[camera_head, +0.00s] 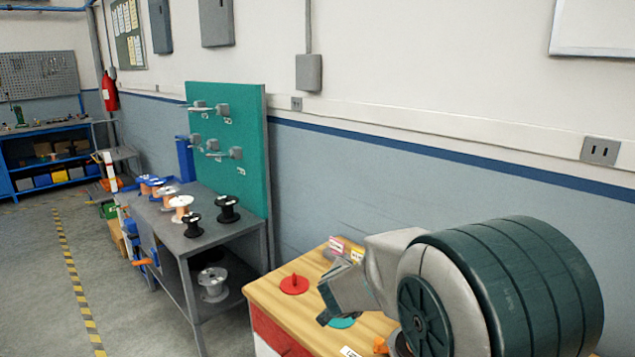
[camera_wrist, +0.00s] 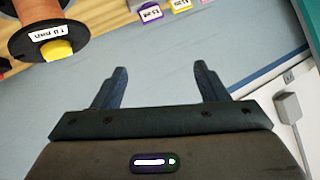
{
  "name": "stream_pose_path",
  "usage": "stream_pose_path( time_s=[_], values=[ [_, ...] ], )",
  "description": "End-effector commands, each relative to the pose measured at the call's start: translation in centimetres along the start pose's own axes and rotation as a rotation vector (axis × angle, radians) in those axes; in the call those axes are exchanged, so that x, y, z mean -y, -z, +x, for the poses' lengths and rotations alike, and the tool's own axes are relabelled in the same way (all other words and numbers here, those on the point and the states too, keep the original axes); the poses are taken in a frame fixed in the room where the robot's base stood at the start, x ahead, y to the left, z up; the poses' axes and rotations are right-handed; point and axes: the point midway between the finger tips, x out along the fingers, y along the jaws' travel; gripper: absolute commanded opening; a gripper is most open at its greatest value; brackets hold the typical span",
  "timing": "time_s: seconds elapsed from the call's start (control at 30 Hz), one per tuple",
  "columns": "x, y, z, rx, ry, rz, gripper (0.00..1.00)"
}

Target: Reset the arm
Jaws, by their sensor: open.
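My gripper is open in the wrist view (camera_wrist: 158,80), its two dark fingers spread with nothing between them. In the head view my arm is folded at the lower right, above a wooden-topped bench (camera_head: 277,288); whether the fingers are open is unclear there. A spool of copper wire (camera_wrist: 48,30) with black flanges, a "1.0 mm" label and a yellow knob is at the upper left of the wrist view, apart from the fingers. The bench top holds a red disc (camera_head: 294,284) and a teal disc (camera_head: 341,322), partly hidden by my arm.
A grey table (camera_head: 205,239) with several spools stands left, before a green board (camera_head: 243,125) with grey pulley fittings. A blue shelf unit (camera_head: 45,160) stands far left. The wall runs close behind the bench. Open floor (camera_head: 40,290) lies at left.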

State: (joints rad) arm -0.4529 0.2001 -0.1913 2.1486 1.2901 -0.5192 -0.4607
Motion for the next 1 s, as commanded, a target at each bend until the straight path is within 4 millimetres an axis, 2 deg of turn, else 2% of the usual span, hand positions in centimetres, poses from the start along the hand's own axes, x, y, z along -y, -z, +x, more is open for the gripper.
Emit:
stream_pose_path(
  time_s=[0.03,0.2,0.37,0.47,0.57,0.7,0.9,1.0],
  values=[
    [0.3,0.5,-1.0,0.038,0.062,-0.008,0.67],
    [0.9,0.1,-5.0,0.196,0.242,-0.089,0.67],
    [-0.7,-1.3,-9.5,0.355,0.339,-0.201,0.67],
    [-2.7,-2.5,-12.4,0.455,0.361,-0.289,0.67],
    [-5.6,-3.8,-15.3,0.553,0.346,-0.383,0.67],
    [-10.7,-5.3,-18.9,0.677,0.265,-0.511,0.67],
    [-16.9,-6.3,-22.6,0.796,0.110,-0.633,0.67],
    [-18.5,-6.5,-23.5,0.823,0.059,-0.661,0.67]
  ],
)
